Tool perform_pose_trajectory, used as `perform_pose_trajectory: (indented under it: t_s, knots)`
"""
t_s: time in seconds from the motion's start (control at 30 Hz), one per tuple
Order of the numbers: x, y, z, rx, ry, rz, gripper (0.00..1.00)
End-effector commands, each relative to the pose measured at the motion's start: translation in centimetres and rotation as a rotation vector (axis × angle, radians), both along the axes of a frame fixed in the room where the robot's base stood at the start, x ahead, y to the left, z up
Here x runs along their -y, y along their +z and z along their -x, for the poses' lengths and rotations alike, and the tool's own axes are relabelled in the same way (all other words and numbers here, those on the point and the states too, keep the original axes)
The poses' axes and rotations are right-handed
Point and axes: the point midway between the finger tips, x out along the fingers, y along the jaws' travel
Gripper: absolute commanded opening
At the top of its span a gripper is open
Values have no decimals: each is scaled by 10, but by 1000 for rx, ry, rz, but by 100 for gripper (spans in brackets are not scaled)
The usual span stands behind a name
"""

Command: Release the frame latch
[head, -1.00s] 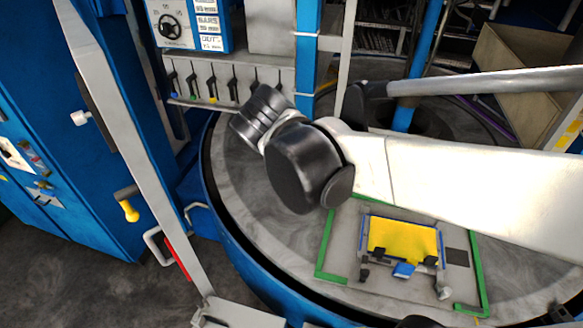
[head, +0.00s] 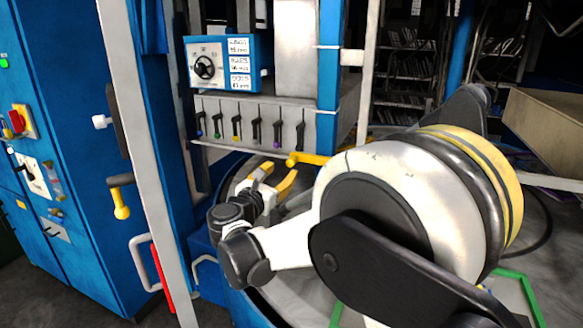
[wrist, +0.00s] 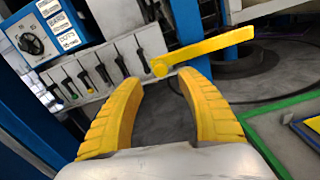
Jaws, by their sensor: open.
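A yellow lever (head: 308,158) with a round knob end shows at the base of the blue and white post, and looks like the frame latch. In the wrist view the yellow lever (wrist: 210,49) runs from its round end, just beyond my fingertips, up to the right. My gripper (head: 275,176) has yellow fingers, open and empty, pointing toward the lever. In the wrist view my gripper (wrist: 160,79) has the lever's round end in line with the gap between its fingers. I see no clear contact. My arm hides part of the turntable in the head view.
A row of small levers (head: 255,130) sits under a blue dial panel (head: 222,65), behind and left of the yellow lever. A blue cabinet (head: 60,150) and a pale upright (head: 145,150) stand at left. A green-edged frame (wrist: 285,115) lies at right.

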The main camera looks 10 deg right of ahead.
Motion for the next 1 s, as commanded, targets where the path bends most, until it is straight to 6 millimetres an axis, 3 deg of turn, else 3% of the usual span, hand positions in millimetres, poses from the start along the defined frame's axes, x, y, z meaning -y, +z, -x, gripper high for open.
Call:
perform_pose_trajectory:
  t_s: [0.33,0.77,0.9,1.0]
  knots:
    - [38,-1,-51,0,-2,-2,45]
    - [44,0,-60,0,-1,-4,45]
    - [44,0,-60,0,-1,-4,4]
    - [44,0,-60,0,-1,-4,0]
